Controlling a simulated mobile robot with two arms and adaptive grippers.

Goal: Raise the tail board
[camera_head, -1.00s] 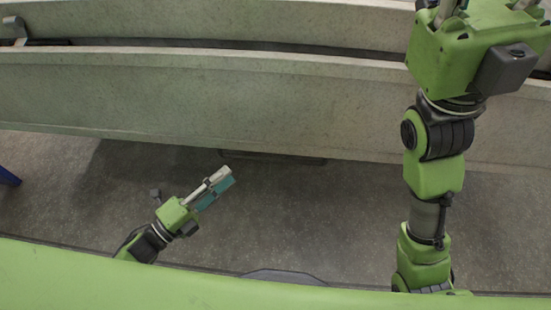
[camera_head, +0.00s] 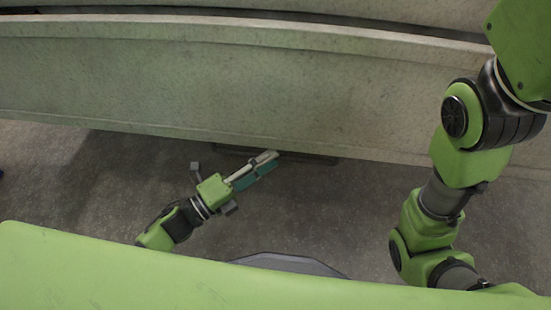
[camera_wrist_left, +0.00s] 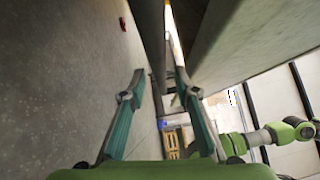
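The tail board (camera_head: 230,85) is a long, worn grey-beige panel across the head view, with a pale rim along its top edge. My left gripper (camera_head: 268,162) is low in front of it, its tips close to the board's lower edge in the picture; I cannot tell if they touch. In the left wrist view, the left gripper's teal-padded fingers (camera_wrist_left: 160,80) are spread with nothing between them, and a large pale panel surface (camera_wrist_left: 250,45) rises at the right. My right arm (camera_head: 440,190) reaches up at the right; its gripper is outside the frame.
Bare grey floor (camera_head: 110,165) lies between my base and the board. A dark gap runs behind the board's rim, with another pale surface (camera_head: 250,5) beyond. In the left wrist view, a dark beam (camera_wrist_left: 150,35) runs ahead and a wooden pallet-like object (camera_wrist_left: 173,140) stands far off.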

